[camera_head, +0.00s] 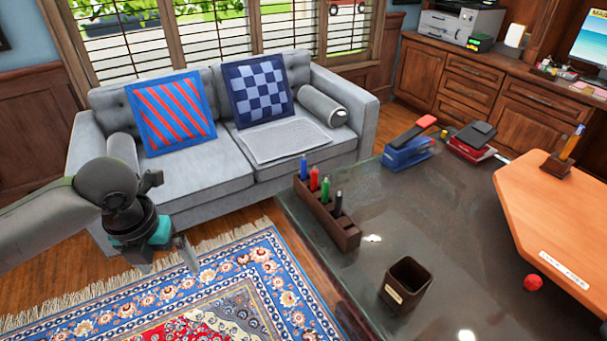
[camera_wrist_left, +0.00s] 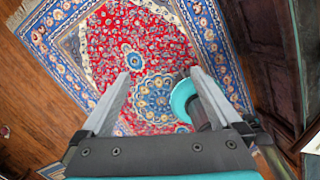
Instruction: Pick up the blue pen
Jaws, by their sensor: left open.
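The blue pen (camera_head: 303,167) stands upright at the far left end of a dark brown pen rack (camera_head: 345,238) on the glass-topped desk. Red, green and black pens stand beside it in the same rack. My left gripper (camera_head: 186,258) is over the rug, left of the desk and well apart from the blue pen. In the left wrist view its two fingers (camera_wrist_left: 161,76) are spread, with nothing between them. The blue pen does not show in the left wrist view.
A grey sofa (camera_head: 195,180) stands behind my left arm. The patterned rug (camera_head: 200,310) lies below. Open space separates my gripper from the desk edge.

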